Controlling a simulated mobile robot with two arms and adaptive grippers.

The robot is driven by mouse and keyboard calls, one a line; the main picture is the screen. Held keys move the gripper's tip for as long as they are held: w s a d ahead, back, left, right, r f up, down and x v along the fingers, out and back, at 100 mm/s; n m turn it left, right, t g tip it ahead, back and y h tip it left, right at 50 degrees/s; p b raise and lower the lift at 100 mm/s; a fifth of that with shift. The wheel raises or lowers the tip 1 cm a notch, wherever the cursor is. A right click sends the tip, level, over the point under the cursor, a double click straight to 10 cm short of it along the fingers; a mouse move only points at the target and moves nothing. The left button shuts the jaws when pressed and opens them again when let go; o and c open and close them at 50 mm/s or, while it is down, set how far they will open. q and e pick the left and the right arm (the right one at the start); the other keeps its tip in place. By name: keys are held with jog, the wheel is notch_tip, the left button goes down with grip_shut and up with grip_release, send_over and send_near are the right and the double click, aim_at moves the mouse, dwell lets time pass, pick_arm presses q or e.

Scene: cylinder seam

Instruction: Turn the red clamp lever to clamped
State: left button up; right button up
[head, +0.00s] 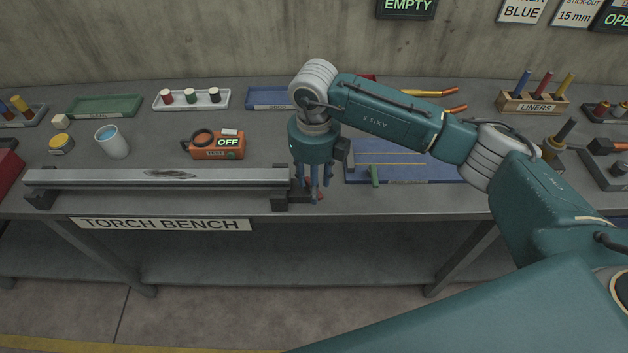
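My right arm comes in from the right and its gripper (313,190) points down at the right end of the long grey beam on the bench. A small red piece (320,196), which looks like the tip of the clamp lever, shows at the fingertips beside the dark clamp block (281,201). The fingers hide most of the lever, so its angle cannot be read. I cannot tell whether the fingers touch it or are closed on it. My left gripper is not in view.
The grey beam (225,178) runs along the bench front. Behind it are an orange tester (230,153) reading OFF, a white-blue cup (117,148) and several trays. A blue mat (440,176) with a green piece (375,176) lies right of the gripper. A liner rack (530,104) stands back right.

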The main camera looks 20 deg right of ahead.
jog(key=shift+f, duration=0.6)
